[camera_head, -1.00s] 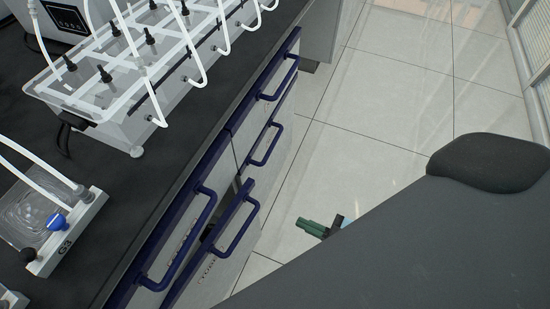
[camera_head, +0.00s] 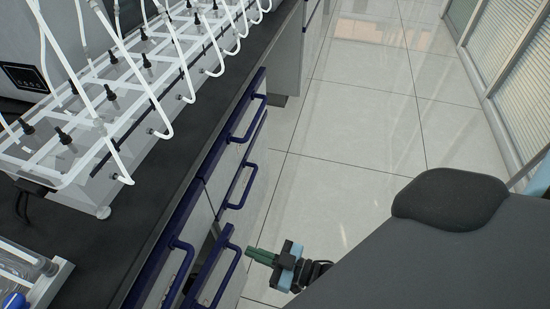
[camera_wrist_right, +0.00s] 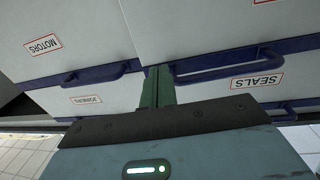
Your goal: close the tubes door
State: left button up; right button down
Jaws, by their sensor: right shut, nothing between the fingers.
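A white front with a blue top edge and blue handle (camera_head: 232,268) stands slightly out from the cabinet at the bottom of the head view, with a dark gap behind it. Its label is not readable, so I cannot confirm that it is the tubes door. My right gripper (camera_head: 250,254), with green fingers, is shut and empty just right of this handle; I cannot tell whether they touch. In the right wrist view the shut green fingers (camera_wrist_right: 158,72) point at white fronts with blue handles. Labels there read upside down, including SEALS (camera_wrist_right: 257,81) and MOTORS (camera_wrist_right: 43,45). My left gripper is not in view.
The dark countertop (camera_head: 150,235) runs along the cabinet and carries a reactor rack (camera_head: 100,165) with white tubes. More blue-handled fronts (camera_head: 243,150) continue farther along. The tiled floor (camera_head: 350,150) to the right is clear up to the glazed wall (camera_head: 510,70).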

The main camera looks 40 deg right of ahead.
aim_at(239, 248)
jog(key=x, duration=0.4)
jog(key=shift+w+a, duration=0.2)
jog(key=shift+w, duration=0.1)
